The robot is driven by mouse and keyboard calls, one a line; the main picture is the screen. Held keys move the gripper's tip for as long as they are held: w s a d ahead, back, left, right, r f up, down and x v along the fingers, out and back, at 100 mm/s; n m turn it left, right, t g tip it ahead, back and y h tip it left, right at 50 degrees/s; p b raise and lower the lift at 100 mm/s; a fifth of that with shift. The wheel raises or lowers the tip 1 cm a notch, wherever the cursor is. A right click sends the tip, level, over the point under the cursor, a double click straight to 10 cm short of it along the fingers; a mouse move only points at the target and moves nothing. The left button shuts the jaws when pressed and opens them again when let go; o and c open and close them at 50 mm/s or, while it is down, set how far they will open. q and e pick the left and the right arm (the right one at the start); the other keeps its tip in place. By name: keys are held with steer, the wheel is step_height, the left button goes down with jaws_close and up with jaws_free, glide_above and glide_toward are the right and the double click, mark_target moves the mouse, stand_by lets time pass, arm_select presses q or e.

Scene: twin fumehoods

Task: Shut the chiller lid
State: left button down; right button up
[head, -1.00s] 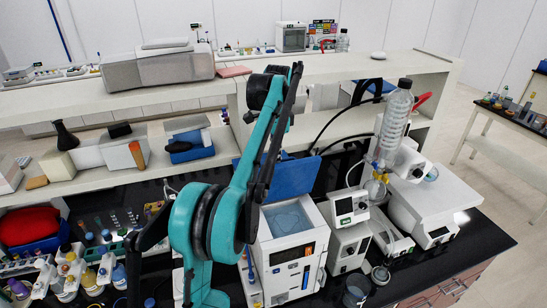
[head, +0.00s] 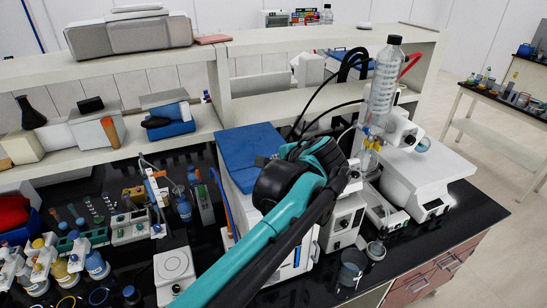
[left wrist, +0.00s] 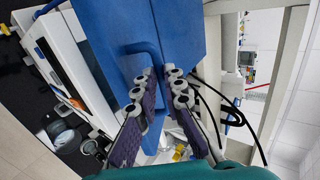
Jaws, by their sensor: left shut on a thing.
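The chiller is a white box (head: 234,192) with a blue lid (head: 248,152). In the head view the lid lies low over the top of the box and hides the basin. My arm covers its front right part, so I cannot tell whether a gap is left. In the left wrist view the blue lid (left wrist: 182,30) fills the upper middle, with a blue handle (left wrist: 142,50) reaching down to my fingers. My left gripper (left wrist: 163,78) is shut on the handle. My right gripper is not in view.
A rotary evaporator with a clear condenser (head: 383,88) stands close to the right of the chiller. Black hoses (head: 322,112) run behind it. A hotplate (head: 175,268) and several bottles stand to the left. A shelf (head: 330,45) is behind.

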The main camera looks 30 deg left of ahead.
arm_select(q)
steer(key=shift+s+d+f+t+y+b, duration=0.15)
steer(key=shift+s+d+f+y+b, duration=0.1)
steer(key=shift+f, duration=0.2)
steer(key=shift+s+d+f+t+y+b, duration=0.1)
steer(key=shift+d+f+t+y+b, duration=0.1)
steer(key=shift+f, duration=0.25)
steer(key=shift+s+d+f+b, duration=0.3)
steer(key=shift+d+f+b, duration=0.1)
steer(key=shift+f, duration=0.3)
steer(key=c, duration=1.9)
jaws_free()
steer(key=shift+a, duration=0.1)
steer(key=v, duration=1.2)
steer(key=shift+w+r, duration=0.1)
